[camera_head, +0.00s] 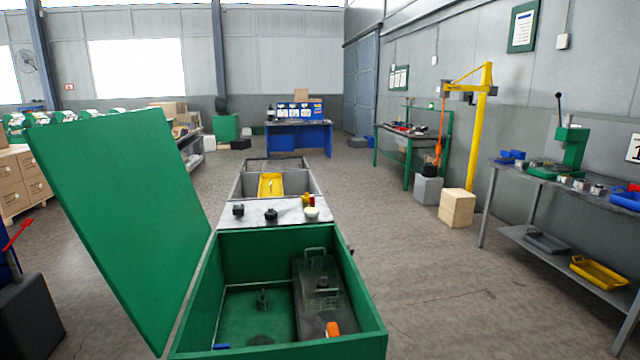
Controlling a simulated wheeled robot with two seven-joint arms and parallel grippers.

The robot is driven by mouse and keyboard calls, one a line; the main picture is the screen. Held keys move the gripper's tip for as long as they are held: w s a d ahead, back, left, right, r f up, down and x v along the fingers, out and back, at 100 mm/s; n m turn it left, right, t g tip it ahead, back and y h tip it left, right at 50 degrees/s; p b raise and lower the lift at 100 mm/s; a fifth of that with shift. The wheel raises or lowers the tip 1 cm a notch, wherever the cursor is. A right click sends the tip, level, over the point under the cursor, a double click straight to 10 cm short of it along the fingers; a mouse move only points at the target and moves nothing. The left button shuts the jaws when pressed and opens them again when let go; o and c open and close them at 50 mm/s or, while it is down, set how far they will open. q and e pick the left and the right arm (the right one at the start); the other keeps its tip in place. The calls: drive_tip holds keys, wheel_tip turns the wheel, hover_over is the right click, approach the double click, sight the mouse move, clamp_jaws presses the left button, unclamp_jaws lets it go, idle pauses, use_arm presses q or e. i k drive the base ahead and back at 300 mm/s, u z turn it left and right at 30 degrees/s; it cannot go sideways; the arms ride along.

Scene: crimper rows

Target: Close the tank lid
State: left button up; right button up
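The tank is a green open box (374,318) in the lower middle of the head view. Its lid is a large flat green panel (120,200) that stands raised and leans out to the left, hinged along the tank's left edge. Inside the tank are a dark grey block with a handle (318,290), an orange piece, a small blue piece and a dark fitting on the floor. Neither of my grippers is in view, and nothing touches the lid.
A grey bench top (290,212) with small dark and coloured parts adjoins the tank's far side, with a yellow tray (271,185) beyond. A dark block with a red lever (28,318) stands at the lower left. Open floor (440,300) lies right of the tank, before a grey workbench (560,189).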

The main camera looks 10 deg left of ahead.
sight(122, 181)
drive_tip(key=z, duration=2.6)
drive_tip(key=k, duration=2.45)
drive_tip(key=u, duration=3.35)
drive_tip(key=i, duration=0.1)
drive_tip(key=u, duration=0.15)
